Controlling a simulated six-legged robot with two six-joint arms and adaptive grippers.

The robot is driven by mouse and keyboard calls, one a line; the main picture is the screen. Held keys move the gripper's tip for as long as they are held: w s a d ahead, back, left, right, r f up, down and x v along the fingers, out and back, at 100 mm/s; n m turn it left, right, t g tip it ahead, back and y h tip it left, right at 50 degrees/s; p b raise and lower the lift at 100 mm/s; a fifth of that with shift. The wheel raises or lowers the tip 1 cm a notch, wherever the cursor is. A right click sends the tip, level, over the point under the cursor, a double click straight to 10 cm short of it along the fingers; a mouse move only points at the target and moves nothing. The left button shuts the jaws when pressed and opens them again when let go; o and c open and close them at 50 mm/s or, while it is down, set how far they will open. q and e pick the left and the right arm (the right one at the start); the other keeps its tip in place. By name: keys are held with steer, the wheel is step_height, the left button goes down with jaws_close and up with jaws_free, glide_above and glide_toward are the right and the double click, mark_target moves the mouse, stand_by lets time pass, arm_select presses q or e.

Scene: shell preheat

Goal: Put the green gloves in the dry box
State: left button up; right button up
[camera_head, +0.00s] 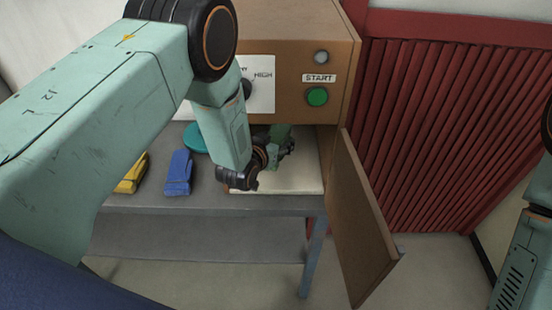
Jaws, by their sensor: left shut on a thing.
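The dry box (289,40) is a brown cabinet on a grey table, with a dial panel, a START label and a green button on its front. Its door (362,225) stands open to the right. My left gripper (281,149) reaches into the low opening, over the pale box floor (303,179). It is shut on the green gloves (280,132), which show only as a small green patch by the fingers. My own wrist and the box's upper front hide most of them. My right arm shows at the right edge, its gripper out of view.
Blue gloves (179,173) and yellow gloves (133,174) lie on the table (230,203) left of the box. A round teal thing (194,137) sits behind the blue gloves, partly hidden by my arm. A red ribbed panel (455,130) stands at the right.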

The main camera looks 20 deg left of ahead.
mark_target(278, 143)
arm_select(q)
steer(key=shift+w+a+f+b, duration=0.15)
steer(key=shift+w+b, duration=0.1)
steer(key=shift+w, duration=0.35)
steer(key=shift+w+a+b, duration=0.15)
steer(key=shift+w+b, duration=0.05)
steer(key=shift+w, duration=0.35)
steer(key=shift+s+d+f+b, duration=0.15)
steer(key=shift+f+b, duration=0.2)
steer(key=shift+f, duration=0.2)
steer(key=shift+w+d+f+b, duration=0.1)
steer(key=shift+f+b, duration=0.25)
steer(key=shift+f, duration=0.2)
steer(key=shift+s+a+f+b, duration=0.15)
steer(key=shift+f+b, duration=0.35)
steer(key=shift+f, duration=0.25)
step_height(278, 143, down, 2)
steer(key=shift+f+b, duration=0.15)
steer(key=shift+b, duration=0.7)
steer(key=shift+w+f+b, duration=0.25)
steer(key=shift+f+b, duration=0.15)
steer(key=shift+r, duration=0.1)
steer(key=shift+f+b, duration=0.45)
steer(key=shift+f, duration=0.2)
